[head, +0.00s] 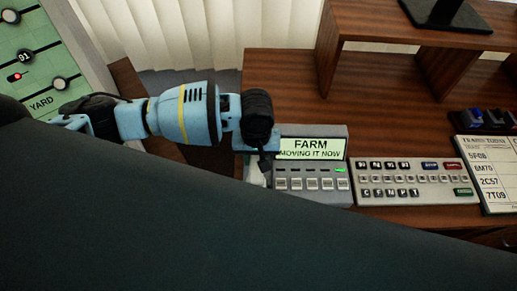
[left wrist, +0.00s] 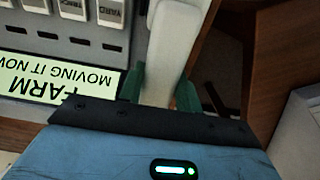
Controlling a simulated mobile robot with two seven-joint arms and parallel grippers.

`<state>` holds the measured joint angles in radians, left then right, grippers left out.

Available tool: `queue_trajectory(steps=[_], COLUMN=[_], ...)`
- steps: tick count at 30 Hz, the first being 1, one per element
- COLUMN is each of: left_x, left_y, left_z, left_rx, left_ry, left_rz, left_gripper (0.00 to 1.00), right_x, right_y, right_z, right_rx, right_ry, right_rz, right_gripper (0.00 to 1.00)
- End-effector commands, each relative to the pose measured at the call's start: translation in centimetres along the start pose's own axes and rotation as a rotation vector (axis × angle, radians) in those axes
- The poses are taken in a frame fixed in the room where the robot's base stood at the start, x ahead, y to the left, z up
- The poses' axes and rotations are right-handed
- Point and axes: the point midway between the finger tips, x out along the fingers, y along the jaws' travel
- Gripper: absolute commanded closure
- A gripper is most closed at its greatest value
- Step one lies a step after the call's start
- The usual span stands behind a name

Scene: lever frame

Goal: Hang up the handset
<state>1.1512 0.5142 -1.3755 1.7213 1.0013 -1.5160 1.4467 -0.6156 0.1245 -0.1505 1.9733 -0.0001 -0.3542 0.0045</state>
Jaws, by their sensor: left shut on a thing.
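The pale handset (left wrist: 160,78) stands between the two green fingertips of my left gripper (left wrist: 160,92) in the left wrist view, and the gripper is shut on it. In the head view my left gripper (head: 264,158) is at the left edge of the grey phone unit (head: 310,197), and a bit of the handset (head: 254,174) shows below it. The handset lies along the unit's left side; I cannot tell whether it rests in its cradle. The unit's screen (head: 311,149) reads "FARM MOVING IT NOW". My right gripper is not in view.
A button panel (head: 416,183) sits right of the phone unit, with a paper list (head: 486,170) beyond it. A wooden shelf (head: 400,22) stands behind on the desk. A green track panel (head: 38,45) is at far left. Bare desk (head: 375,100) lies behind the unit.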

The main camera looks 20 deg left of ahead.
Motion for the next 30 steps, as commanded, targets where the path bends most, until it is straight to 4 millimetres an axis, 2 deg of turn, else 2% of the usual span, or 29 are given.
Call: queue_trajectory(steps=[1,5,13,30], left_x=[0.8,1.4,2.0,2.2], left_y=[0.0,0.0,0.0,0.0], left_z=[0.1,0.0,-0.1,0.0], left_rx=[0.0,0.0,-0.001,0.0], left_ry=[-0.006,-0.003,0.003,0.001], left_rz=[-0.001,0.0,0.002,0.001], left_gripper=[0.93,0.93,0.93,0.93], right_x=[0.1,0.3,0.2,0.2], right_y=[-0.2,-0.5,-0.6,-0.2], right_z=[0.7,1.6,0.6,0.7], right_rx=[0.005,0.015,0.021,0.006], right_ry=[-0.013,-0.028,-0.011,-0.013], right_rz=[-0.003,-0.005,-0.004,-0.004], right_gripper=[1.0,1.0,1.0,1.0])
